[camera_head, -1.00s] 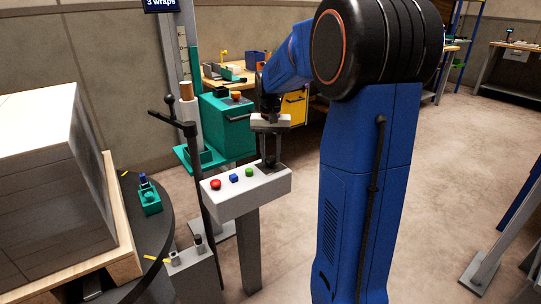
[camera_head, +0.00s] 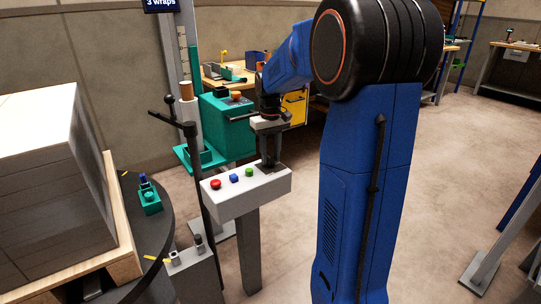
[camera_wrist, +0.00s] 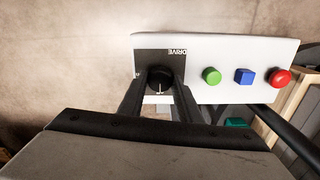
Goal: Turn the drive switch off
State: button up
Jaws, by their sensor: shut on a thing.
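The drive switch (camera_wrist: 160,79) is a dark round knob with a light pointer mark, on a dark plate lettered DRIVE at one end of the white control box (camera_head: 222,200). My gripper (camera_wrist: 158,90) has its two dark fingers on either side of the knob and is shut on it. In the head view my gripper (camera_head: 268,163) reaches down to the box's right end, and its fingers hide the knob there. The pointer mark points toward my gripper's palm in the wrist view. The small lettering beside the knob is partly hidden.
A red button (camera_head: 216,184), a blue square button (camera_head: 234,178) and a green button (camera_head: 249,172) sit on the same box, left of my gripper. A dark turntable (camera_head: 160,225) with a wooden pallet and a large wrapped stack stands left. A teal-and-grey mast stands behind.

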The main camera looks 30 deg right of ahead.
aim_at(271, 158)
jog(key=shift+c, duration=0.2)
jog(key=o, duration=1.1)
jog(key=shift+r, duration=0.1)
notch_tip(271, 158, up, 17)
jog(key=shift+r, duration=0.1)
